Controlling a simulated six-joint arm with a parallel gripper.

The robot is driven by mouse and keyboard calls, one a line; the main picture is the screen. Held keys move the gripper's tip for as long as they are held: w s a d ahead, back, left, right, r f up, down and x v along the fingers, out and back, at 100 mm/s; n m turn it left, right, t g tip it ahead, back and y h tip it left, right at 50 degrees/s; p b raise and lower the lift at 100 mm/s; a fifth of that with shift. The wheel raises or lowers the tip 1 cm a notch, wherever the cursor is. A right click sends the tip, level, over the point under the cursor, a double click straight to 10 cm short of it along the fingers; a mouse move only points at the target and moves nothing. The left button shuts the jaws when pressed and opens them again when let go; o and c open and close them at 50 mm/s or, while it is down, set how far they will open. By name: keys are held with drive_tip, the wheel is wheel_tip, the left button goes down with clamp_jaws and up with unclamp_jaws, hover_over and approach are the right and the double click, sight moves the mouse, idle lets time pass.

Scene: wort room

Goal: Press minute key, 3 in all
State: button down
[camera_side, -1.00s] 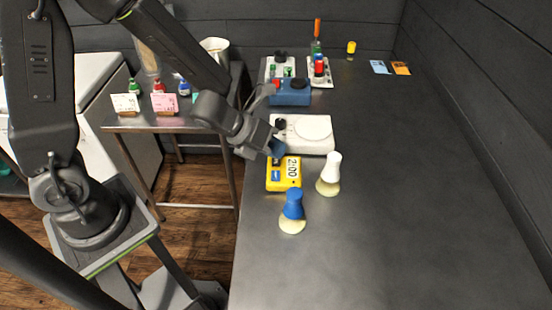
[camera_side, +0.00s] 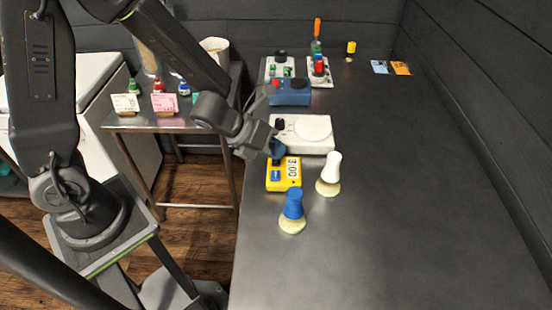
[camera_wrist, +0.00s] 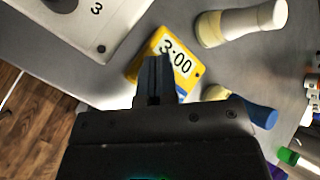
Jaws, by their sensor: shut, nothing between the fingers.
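The yellow timer (camera_side: 285,175) lies on the steel bench, and its display (camera_side: 293,168) reads 3:00. The timer also shows in the wrist view (camera_wrist: 195,72), partly hidden behind my fingers. My gripper (camera_side: 274,153) is shut and empty, with its tips just above the back left part of the timer in the side view. In the wrist view, the shut fingers (camera_wrist: 157,75) overlap the timer's near edge beside the display. A blue key (camera_side: 276,175) shows on the timer's front left part. The key under my fingertips is hidden, and I cannot tell whether they touch it.
A white device with a round plate (camera_side: 312,130) stands just behind the timer. A white-topped flask (camera_side: 329,175) and a blue-topped flask (camera_side: 292,212) stand close to the timer's right and front. The bench's right side is clear.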

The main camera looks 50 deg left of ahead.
drive_tip(key=shift+r, duration=0.65)
drive_tip(key=shift+r, duration=2.5)
